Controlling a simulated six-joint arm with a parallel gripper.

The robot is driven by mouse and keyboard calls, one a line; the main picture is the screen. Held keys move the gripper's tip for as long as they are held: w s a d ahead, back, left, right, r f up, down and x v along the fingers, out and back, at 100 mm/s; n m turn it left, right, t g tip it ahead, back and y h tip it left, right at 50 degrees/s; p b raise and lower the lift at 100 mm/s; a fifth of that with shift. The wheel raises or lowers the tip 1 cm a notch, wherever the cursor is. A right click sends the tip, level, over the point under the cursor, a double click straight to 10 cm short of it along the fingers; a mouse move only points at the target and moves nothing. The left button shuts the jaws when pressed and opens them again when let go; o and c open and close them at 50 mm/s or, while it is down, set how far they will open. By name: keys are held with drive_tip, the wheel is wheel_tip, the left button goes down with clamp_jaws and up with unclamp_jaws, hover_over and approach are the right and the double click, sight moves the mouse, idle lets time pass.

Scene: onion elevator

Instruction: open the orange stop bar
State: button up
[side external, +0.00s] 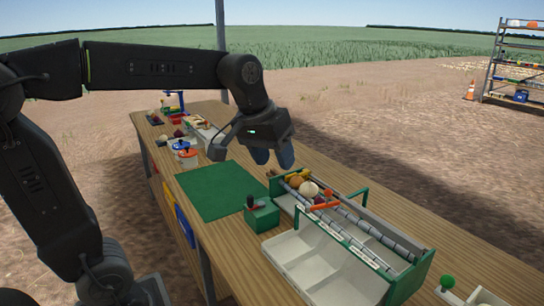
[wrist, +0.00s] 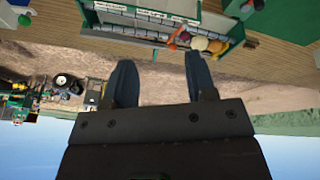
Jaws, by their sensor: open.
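The orange stop bar (side external: 324,206) lies across the roller channel of the green-framed elevator (side external: 345,222), just in front of a few onions. A pale onion (side external: 309,189) and a tan onion (side external: 295,181) sit behind it, with a dark red one partly hidden beside it. My gripper (side external: 273,157) is open and empty, above and behind the onion end of the elevator, clear of the bar. In the wrist view my gripper (wrist: 160,62) shows two spread dark fingers, with the onions (wrist: 200,43) beyond them near the table edge.
A green mat (side external: 218,190) is bare. A green knob (side external: 447,282) stands at the right. Other small items sit at the far table end.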

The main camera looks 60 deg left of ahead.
drive_tip(key=shift+s+d, duration=0.1)
drive_tip(key=shift+s, duration=0.05)
